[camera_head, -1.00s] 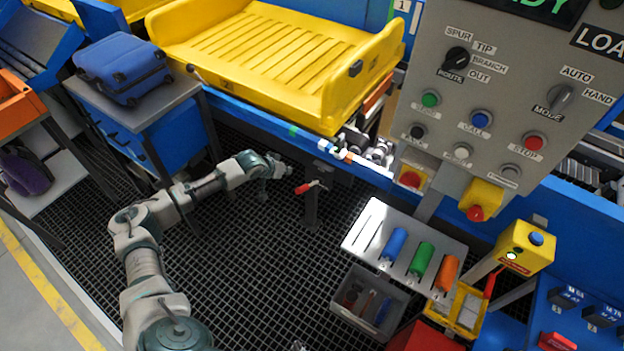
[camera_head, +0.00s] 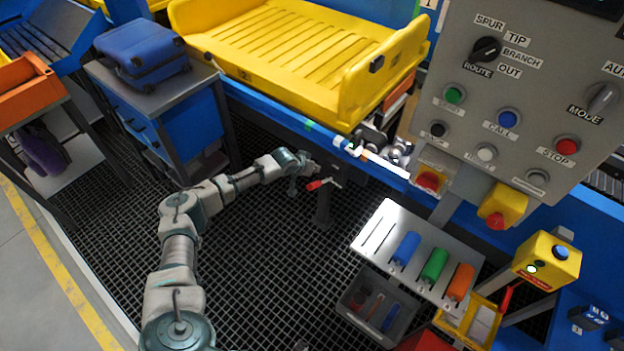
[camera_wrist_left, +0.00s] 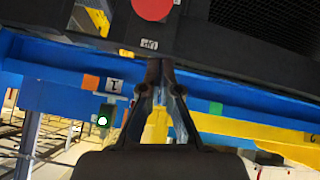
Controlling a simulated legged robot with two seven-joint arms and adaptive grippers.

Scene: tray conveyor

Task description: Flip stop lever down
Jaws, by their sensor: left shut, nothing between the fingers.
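The stop lever (camera_head: 318,185) has a red grip and a pale metal arm, on a dark post below the conveyor's front edge. Its grip points left in the head view. My left gripper (camera_head: 311,167) is just behind and above the red grip in that view; I cannot tell whether they touch. In the left wrist view the left gripper (camera_wrist_left: 160,66) has its fingertips together and nothing between them. A red round shape (camera_wrist_left: 152,8), possibly the lever's grip, is beyond the fingertips there, near a small white label (camera_wrist_left: 149,44). My right gripper is not in view.
A yellow tray (camera_head: 355,85) sits on the blue conveyor. A grey control panel (camera_head: 460,75) stands at right, above a sloped plate (camera_head: 385,215) with coloured cylinders. A blue suitcase (camera_head: 140,58) lies on a cabinet at left. The dark grating floor (camera_head: 260,265) is open in front.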

